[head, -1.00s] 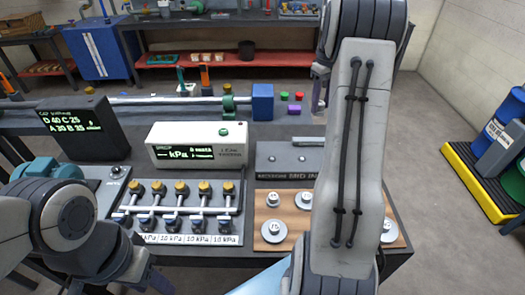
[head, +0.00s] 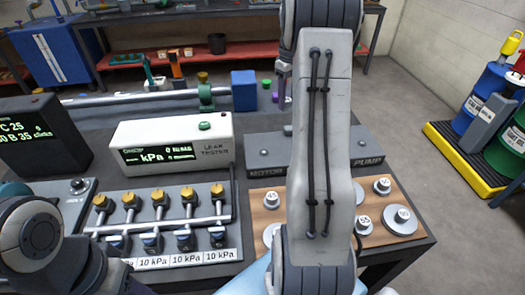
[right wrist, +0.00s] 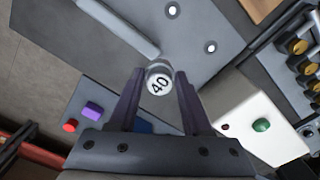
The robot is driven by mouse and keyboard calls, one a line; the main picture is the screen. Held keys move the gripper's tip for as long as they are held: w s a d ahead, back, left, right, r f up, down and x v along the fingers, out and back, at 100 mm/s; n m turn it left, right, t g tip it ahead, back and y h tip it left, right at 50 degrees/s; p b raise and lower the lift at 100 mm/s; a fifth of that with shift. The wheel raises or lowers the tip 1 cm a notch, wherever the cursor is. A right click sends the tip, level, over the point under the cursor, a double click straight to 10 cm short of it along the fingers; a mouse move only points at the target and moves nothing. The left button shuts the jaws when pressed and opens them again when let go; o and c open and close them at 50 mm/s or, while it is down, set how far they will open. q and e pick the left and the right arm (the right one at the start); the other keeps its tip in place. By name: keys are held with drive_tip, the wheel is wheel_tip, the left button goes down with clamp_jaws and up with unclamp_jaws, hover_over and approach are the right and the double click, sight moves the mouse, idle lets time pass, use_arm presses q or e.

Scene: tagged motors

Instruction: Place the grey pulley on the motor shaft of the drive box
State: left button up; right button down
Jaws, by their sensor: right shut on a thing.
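In the right wrist view, my right gripper (right wrist: 158,82) is shut on a small grey pulley (right wrist: 158,72) with a "40" label on its face. The grey drive box (head: 262,157), lettered MOTOR and PUMP, is partly behind my right arm in the head view. In the head view, a finger of my right gripper (head: 282,82) shows beside the arm, with the pulley hidden. My left arm is at lower left, its fingers out of view.
A wooden board (head: 335,245) with several numbered grey pulleys lies in front of the drive box. The leak tester (head: 172,143) and a valve panel (head: 160,215) stand to the left. A blue block (head: 244,90) and a green button (head: 267,84) are behind.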

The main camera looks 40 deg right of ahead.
drive_tip(key=a+f, duration=0.2)
drive_tip(key=a, duration=0.1)
drive_tip(key=s+a+f, duration=0.1)
drive_tip(key=a+f, duration=0.1)
drive_tip(key=a, duration=0.2)
drive_tip(key=s+a+f, duration=0.1)
drive_tip(key=a+f, duration=0.1)
drive_tip(key=a, duration=0.1)
drive_tip(key=shift+a, duration=0.25)
drive_tip(key=shift+f, duration=2.05)
drive_tip(key=shift+f, duration=0.1)
drive_tip(key=shift+c, duration=1.8)
unclamp_jaws()
wheel_tip(320, 180, up, 12)
